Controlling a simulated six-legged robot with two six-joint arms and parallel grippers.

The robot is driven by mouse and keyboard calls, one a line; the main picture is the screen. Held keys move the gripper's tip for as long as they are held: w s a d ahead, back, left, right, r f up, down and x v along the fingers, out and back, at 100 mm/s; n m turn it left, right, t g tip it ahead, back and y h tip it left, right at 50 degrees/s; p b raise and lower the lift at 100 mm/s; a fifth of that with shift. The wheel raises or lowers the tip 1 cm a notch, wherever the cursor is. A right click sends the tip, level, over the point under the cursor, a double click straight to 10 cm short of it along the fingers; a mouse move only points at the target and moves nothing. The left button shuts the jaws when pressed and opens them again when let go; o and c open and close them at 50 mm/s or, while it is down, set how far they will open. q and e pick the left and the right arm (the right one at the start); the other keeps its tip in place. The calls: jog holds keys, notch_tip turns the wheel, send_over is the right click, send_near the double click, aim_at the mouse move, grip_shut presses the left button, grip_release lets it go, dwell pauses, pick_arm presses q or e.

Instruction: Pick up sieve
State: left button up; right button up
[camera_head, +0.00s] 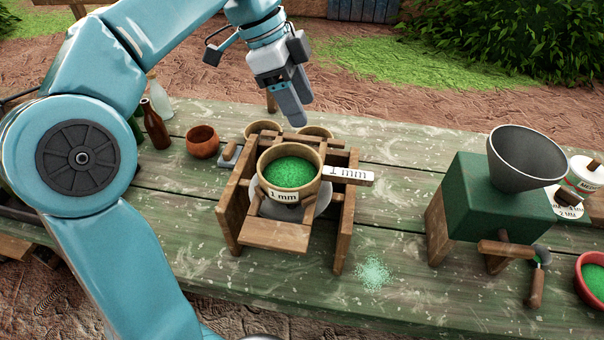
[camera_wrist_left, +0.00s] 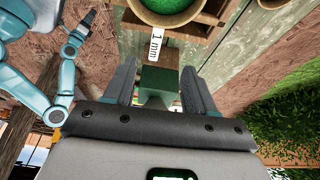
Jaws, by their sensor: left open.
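The sieve (camera_head: 264,181) is a round wooden ring labelled "1 mm", full of green powder. It sits on a wooden stand (camera_head: 268,237) in the middle of the table, and its labelled handle (camera_head: 349,175) points right. My left gripper (camera_head: 292,112) is open and empty, above and behind the sieve. In the left wrist view the sieve (camera_wrist_left: 141,15) is at the top edge and its handle lies just beyond the open fingers (camera_wrist_left: 160,90). A second teal arm of mine shows there at left; its gripper (camera_wrist_left: 88,22) is too small to read.
A green mill (camera_head: 487,195) with a metal funnel (camera_head: 527,155) stands to the right, and a red bowl (camera_head: 590,283) sits at the right edge. Small bowls, a brown bottle (camera_head: 155,125) and a clay pot (camera_head: 202,142) stand behind and left. Spilled green powder (camera_head: 372,273) lies in front.

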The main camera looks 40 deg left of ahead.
pick_arm(q)
jog(key=b, duration=0.1)
send_over(332, 170)
jog(key=s+a, duration=0.1)
jog(key=a, duration=0.1)
notch_tip(332, 170, down, 10)
jog(key=shift+r, duration=0.2)
jog(key=x, duration=0.6)
jog(key=c, duration=1)
grip_shut()
jog(key=shift+r, duration=0.15)
